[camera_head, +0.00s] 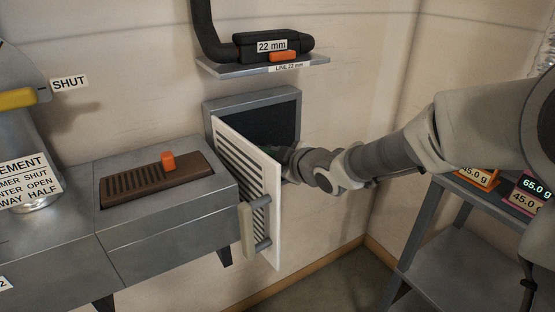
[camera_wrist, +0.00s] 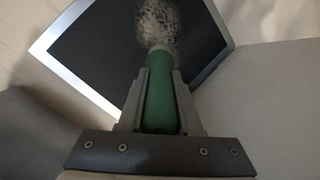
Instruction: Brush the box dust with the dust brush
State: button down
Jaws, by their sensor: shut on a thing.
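In the wrist view my gripper (camera_wrist: 161,95) is shut on the green handle of the dust brush (camera_wrist: 160,98). Grey mottled material, either bristles or dust, shows beyond the handle's tip in front of a dark panel; I cannot tell which. The dark panel belongs to a metal-framed wall box (camera_wrist: 82,50), which also shows in the head view (camera_head: 255,97). The box's white louvred door (camera_head: 262,195) stands open. In the head view my arm reaches in from the right, and my gripper and the brush are mostly hidden behind the door's edge.
A grey bench (camera_head: 165,225) with a brown slotted panel and orange slider (camera_head: 168,161) stands left of the door. A shelf (camera_head: 265,67) with a black hose end is above the box. A grey stand (camera_head: 455,235) with labelled scales is at right.

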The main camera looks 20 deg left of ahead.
dwell(0.3)
jog(key=shift+s+a+f+b, duration=0.1)
jog(key=shift+s+a+b, duration=0.25)
jog(key=shift+b, duration=0.1)
jog(key=shift+s+a+b, duration=1.1)
jog(key=shift+s+b, duration=0.25)
jog(key=shift+w+d+p, duration=1.45)
jog(key=shift+w+p, duration=0.25)
jog(key=shift+p, duration=0.1)
jog(key=shift+s+a+b, duration=1.45)
jog(key=shift+s+b, duration=0.3)
jog(key=shift+b, duration=0.05)
